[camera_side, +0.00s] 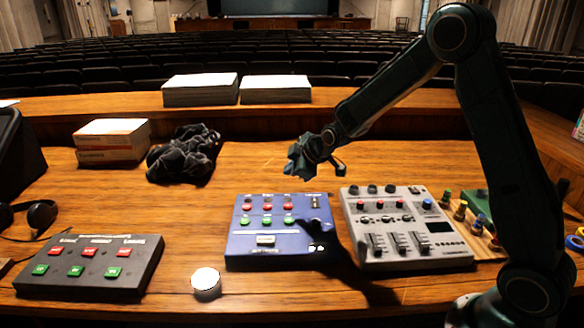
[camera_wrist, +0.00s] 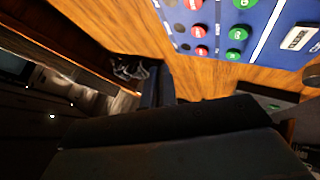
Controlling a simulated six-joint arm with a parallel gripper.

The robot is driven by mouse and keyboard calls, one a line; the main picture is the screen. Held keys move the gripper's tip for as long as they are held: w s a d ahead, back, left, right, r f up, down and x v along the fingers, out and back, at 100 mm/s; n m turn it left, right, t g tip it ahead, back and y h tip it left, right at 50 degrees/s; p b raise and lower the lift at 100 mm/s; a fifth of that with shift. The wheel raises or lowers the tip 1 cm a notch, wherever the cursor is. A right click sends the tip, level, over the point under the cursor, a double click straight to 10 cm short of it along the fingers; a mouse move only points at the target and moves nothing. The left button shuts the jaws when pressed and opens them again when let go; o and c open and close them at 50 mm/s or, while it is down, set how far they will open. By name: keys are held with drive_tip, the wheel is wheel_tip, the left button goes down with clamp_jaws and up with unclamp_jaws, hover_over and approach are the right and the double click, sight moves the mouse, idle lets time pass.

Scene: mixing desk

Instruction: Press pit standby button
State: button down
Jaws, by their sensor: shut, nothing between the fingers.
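A blue control panel (camera_side: 280,252) lies in the middle of the desk with red and green buttons and a white button. It also shows at the top right of the wrist view (camera_wrist: 265,12). A black button box (camera_side: 140,258) with a red row and a green row lies at the left. A grey mixer (camera_side: 350,212) with knobs and faders is right of the blue panel. The labels are too small to read, so I cannot tell which is the pit standby button. My gripper (camera_side: 298,168) is shut and empty, in the air above and behind the blue panel, touching nothing.
A white round object (camera_side: 206,282) stands between the black box and blue panel. Dark cloth (camera_side: 182,152), boxes (camera_side: 110,140) and paper stacks (camera_side: 200,90) lie farther back. Headphones (camera_side: 42,214) are at the left. Bare desk lies behind the blue panel.

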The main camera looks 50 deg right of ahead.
sight(291, 207)
drive_tip(key=shift+f, duration=0.15)
drive_tip(key=shift+f, duration=4.2)
drive_tip(key=shift+f, duration=0.85)
drive_tip(key=shift+r, duration=0.15)
idle(0.4)
drive_tip(key=shift+r, duration=0.65)
drive_tip(key=shift+r, duration=0.15)
drive_tip(key=shift+r, duration=2.4)
